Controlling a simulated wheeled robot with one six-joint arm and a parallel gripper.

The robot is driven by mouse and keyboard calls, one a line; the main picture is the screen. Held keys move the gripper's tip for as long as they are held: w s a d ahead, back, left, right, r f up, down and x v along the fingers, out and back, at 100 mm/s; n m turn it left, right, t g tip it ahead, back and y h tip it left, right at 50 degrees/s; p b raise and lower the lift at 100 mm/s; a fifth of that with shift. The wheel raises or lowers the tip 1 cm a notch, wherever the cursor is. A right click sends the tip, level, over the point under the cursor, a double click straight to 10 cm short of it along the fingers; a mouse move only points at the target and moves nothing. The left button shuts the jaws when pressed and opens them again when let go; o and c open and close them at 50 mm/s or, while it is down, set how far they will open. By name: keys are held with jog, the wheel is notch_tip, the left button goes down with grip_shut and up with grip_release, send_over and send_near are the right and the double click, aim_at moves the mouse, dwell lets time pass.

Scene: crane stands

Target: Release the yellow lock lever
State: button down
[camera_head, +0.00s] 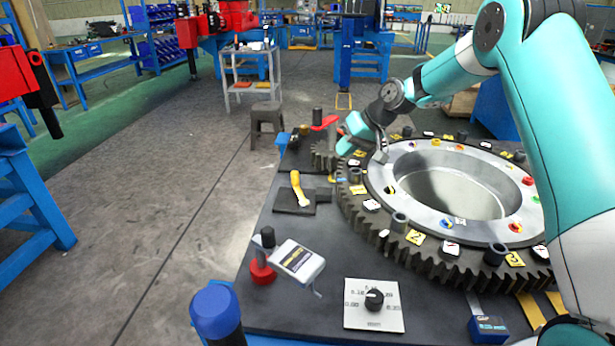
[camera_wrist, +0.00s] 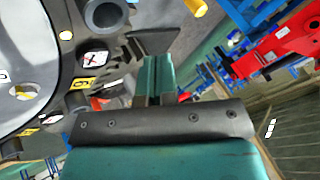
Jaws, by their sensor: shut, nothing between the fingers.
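The yellow lock lever (camera_head: 300,189) stands tilted on a dark square plate (camera_head: 283,203) at the left side of the dark table, left of the big gear. My gripper (camera_head: 346,146) is behind and to the right of the lever, over the gear's far left edge, apart from it. In the wrist view my gripper (camera_wrist: 153,62) has its teal fingers together with nothing between them. A yellow piece at the top edge of the wrist view (camera_wrist: 196,7) looks like the lever, cut off by the frame.
A large toothed gear ring (camera_head: 375,220) with numbered tags fills the table's right. A red-handled part (camera_head: 325,122) stands near the gripper. A white box device (camera_head: 298,259) and a dial plate (camera_head: 374,304) sit in front. Bare table lies around the lever plate.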

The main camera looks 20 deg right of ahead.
jog(key=shift+w, duration=0.1)
jog(key=p+x, duration=0.2)
jog(key=x, duration=0.8)
jog(key=a+p, duration=0.1)
jog(key=a, duration=0.1)
jog(key=shift+a+r+p, duration=0.15)
jog(key=shift+a+p, duration=0.2)
jog(key=shift+a, duration=0.65)
